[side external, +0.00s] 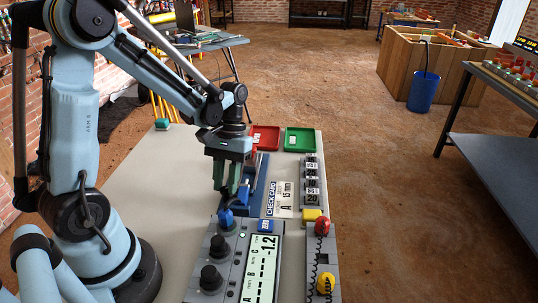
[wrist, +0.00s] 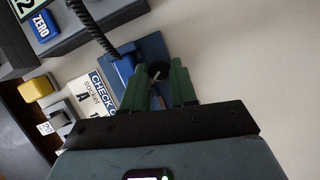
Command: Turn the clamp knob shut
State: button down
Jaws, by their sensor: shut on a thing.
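The clamp knob (wrist: 158,70) is a small dark round knob on a blue fixture (wrist: 151,49) in the wrist view. My gripper (wrist: 160,69) has its green fingers on either side of the knob and is shut on it. In the side view my gripper (side external: 229,192) points down over the bench, beside the blue fixture (side external: 261,180). The knob is hidden there behind the fingers. How far the knob is turned cannot be told.
A grey unit with a lit display (side external: 263,268) and black knobs stands in front. A check card (side external: 280,199), a row of marked weights (side external: 312,180) and a yellow block (side external: 312,214) lie to the right. Red (side external: 265,138) and green (side external: 300,139) trays stand behind.

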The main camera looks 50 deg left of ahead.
jog(key=m+y, duration=0.1)
jog(key=m, duration=0.2)
jog(key=m+y, duration=0.1)
jog(key=m, duration=0.2)
jog(key=shift+w+d+g+y, duration=0.15)
jog(key=shift+d+g+y, duration=0.05)
jog(key=shift+g+y, duration=0.1)
jog(key=shift+m, duration=0.4)
jog(key=c, duration=1.2)
grip_release()
jog(key=shift+o, duration=0.2)
jog(key=v, duration=1.2)
jog(key=shift+d, duration=0.1)
